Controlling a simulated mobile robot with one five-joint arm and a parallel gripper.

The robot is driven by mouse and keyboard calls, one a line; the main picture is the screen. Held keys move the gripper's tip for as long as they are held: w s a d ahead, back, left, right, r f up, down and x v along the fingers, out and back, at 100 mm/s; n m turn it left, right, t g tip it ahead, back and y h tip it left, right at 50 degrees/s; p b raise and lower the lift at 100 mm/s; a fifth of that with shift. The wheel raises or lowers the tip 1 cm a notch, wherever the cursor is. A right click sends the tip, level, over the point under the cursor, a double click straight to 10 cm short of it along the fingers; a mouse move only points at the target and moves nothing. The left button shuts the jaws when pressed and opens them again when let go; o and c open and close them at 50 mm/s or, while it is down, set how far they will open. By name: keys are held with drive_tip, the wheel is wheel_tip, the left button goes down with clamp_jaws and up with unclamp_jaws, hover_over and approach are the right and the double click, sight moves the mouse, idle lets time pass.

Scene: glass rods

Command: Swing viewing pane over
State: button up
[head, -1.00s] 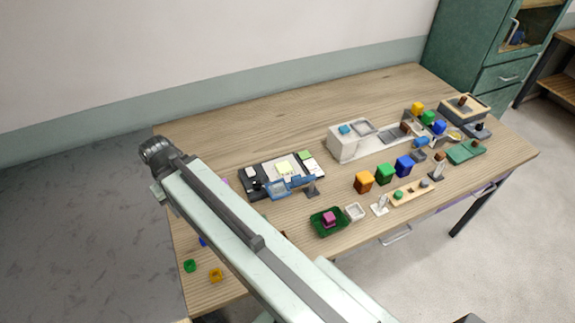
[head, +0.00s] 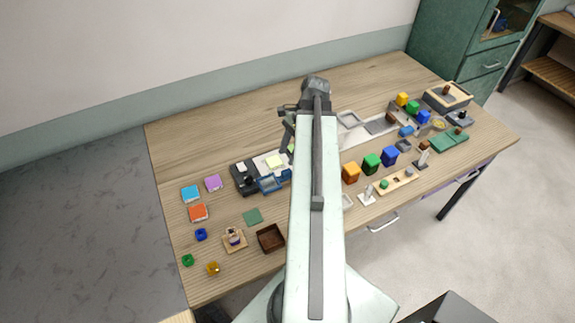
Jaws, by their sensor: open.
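A blue-framed pane (head: 270,184) stands at the front edge of a dark tray (head: 243,182). The tray holds a pale plate with a yellow-green block (head: 275,162). The pane's right end and the tray's right side are hidden behind my arm. My gripper (head: 286,149) hangs down just to the right of the yellow-green block, behind and above the pane. It looks apart from the pane, though its fingertips are small and partly covered by my arm. It is open and appears empty.
Orange (head: 351,173), green (head: 371,163) and blue (head: 390,156) blocks stand right of my arm. The table (head: 220,133) behind the tray is clear.

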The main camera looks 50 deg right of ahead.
sight(287, 171)
drive_tip(key=shift+m, duration=0.7)
drive_tip(key=f+b, duration=0.4)
drive_tip(key=s+f+b, duration=0.1)
drive_tip(key=f+b, duration=0.1)
drive_tip(key=shift+a+f+b, duration=0.15)
drive_tip(key=shift+a+b, duration=0.2)
drive_tip(key=shift+w+a+f+b, duration=0.15)
drive_tip(key=shift+a+f+b, duration=0.1)
drive_tip(key=shift+f+b, duration=0.15)
drive_tip(key=shift+r, duration=0.1)
clamp_jaws()
drive_tip(key=shift+w+r, duration=0.1)
